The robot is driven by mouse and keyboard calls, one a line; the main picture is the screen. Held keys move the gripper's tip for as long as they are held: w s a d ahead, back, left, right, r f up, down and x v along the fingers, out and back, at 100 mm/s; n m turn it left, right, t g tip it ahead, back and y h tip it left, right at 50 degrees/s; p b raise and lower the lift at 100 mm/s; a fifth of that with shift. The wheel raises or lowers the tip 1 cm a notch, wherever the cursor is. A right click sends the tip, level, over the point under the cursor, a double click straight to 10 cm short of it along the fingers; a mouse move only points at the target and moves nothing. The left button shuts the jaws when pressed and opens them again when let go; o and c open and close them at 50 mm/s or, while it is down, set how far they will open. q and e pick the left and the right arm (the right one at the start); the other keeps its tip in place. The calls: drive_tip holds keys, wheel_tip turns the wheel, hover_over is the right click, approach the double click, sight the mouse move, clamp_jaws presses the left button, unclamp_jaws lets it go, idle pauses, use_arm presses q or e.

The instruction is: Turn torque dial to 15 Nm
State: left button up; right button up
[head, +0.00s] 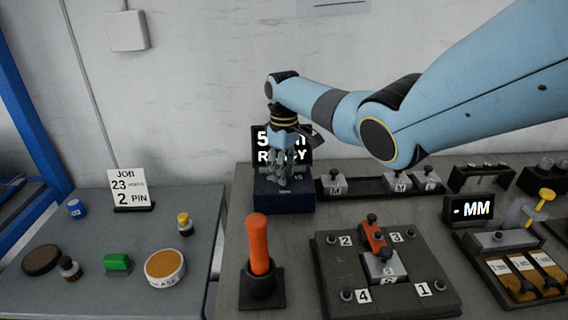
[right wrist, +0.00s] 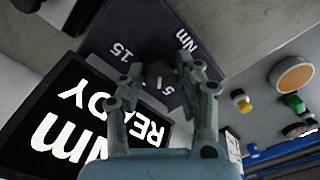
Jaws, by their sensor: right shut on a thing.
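The torque unit is a dark navy box (head: 285,203) near the table's back edge, with a black display (head: 265,148) behind it. The display shows a leading 5, a partly covered Nm and READY. In the right wrist view, the small dark dial (right wrist: 158,72) sits on the box's top panel (right wrist: 115,35), with the marks 15, 5 and Nm around it. My right gripper (head: 284,183) points down from above, its fingers (right wrist: 160,88) shut on the dial. The fingers hide much of the dial, so its exact pointing is unclear. My left gripper is out of view.
An orange-handled tool (head: 259,245) stands in a holder in front of the box. A numbered fixture plate (head: 337,285) lies to the right, with a rail of marked blocks (head: 365,187) behind. A side table (head: 205,275) holds a job card (head: 126,187) and small containers.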

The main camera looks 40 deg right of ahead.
drive_tip(key=m+p, duration=0.2)
drive_tip(key=m, duration=0.2)
drive_tip(key=shift+r+m, duration=0.1)
drive_tip(key=shift+m, duration=0.2)
drive_tip(key=m+p, duration=0.1)
drive_tip(key=m, duration=0.1)
drive_tip(key=shift+m, duration=0.3)
drive_tip(key=m+p, duration=0.1)
drive_tip(key=m, duration=0.2)
drive_tip(key=shift+m, duration=0.4)
drive_tip(key=m+p, duration=0.1)
drive_tip(key=m, duration=0.3)
drive_tip(key=shift+w, duration=0.1)
drive_tip(key=shift+m+p, duration=0.3)
drive_tip(key=shift+m, duration=2.2)
drive_tip(key=o, duration=0.9)
